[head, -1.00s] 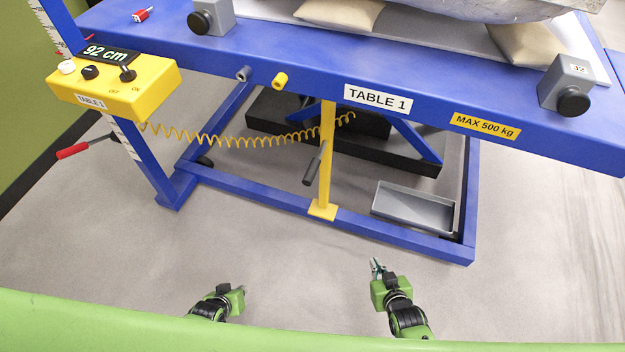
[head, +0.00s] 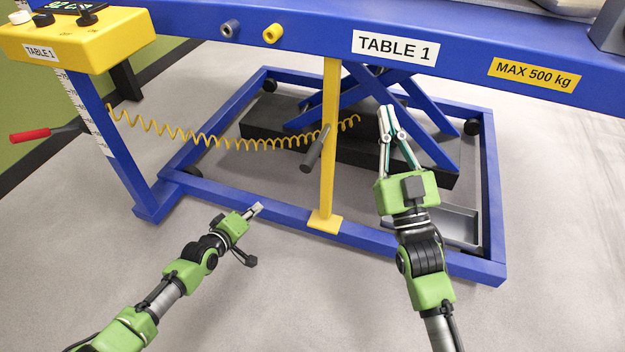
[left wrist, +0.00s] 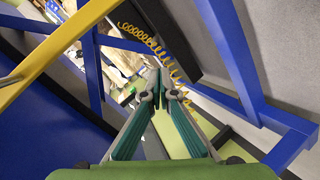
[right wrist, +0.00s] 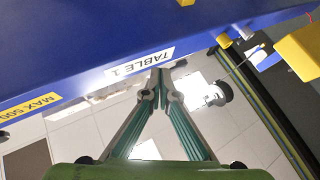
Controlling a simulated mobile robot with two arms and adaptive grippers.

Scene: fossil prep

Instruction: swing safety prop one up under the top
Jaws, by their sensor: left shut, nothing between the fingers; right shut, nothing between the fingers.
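The yellow prop (head: 329,150) stands upright between the lower blue rail and the table top's front edge, with a yellow foot plate (head: 325,221) on the rail. I cannot tell whether its top end touches the top. A grey handle (head: 315,150) sticks out from it. A yellow bar also crosses the upper left of the left wrist view (left wrist: 42,58). My left gripper (head: 257,209) is shut and empty, low and left of the prop. My right gripper (head: 387,110) is shut and empty, right of the prop and below the blue table top (head: 300,30), pointing up.
A yellow control box (head: 75,40) hangs at the left, with a coiled yellow cable (head: 215,140) running behind the prop. A red-handled lever (head: 30,135) is below the box. A grey tray (head: 460,225) lies behind my right arm. Floor in front is clear.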

